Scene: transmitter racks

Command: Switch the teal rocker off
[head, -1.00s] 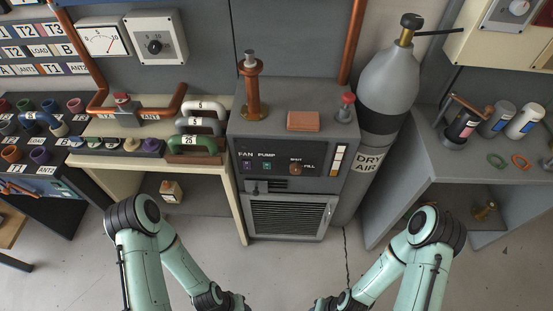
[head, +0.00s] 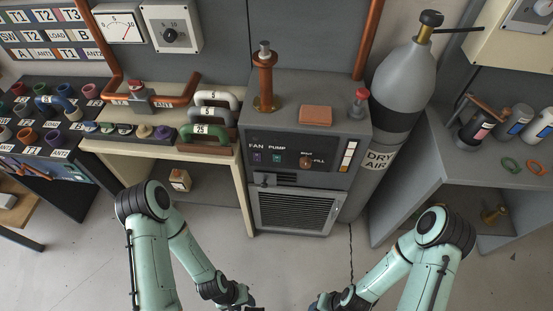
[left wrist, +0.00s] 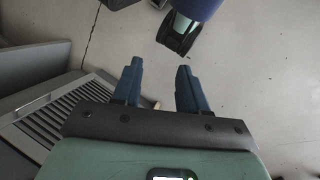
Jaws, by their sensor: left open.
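The teal rocker (head: 277,158) is a small switch under the PUMP label on the dark front panel of the grey cabinet (head: 262,192). Its on or off position is too small to tell. My left gripper (left wrist: 159,75) is open and empty in the left wrist view, its two blue fingers apart above the floor. In the head view only a dark bit of it shows at the bottom edge, well below and in front of the panel. My right arm comes in from the lower right; its gripper is outside the frame.
Beside the teal rocker are a purple rocker (head: 256,158) under FAN and an orange knob (head: 306,161) by FILL. A louvred grille (head: 295,210) is below. A DRY AIR cylinder (head: 402,85) stands to the right, a cream bench (head: 240,165) to the left. The floor in front is clear.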

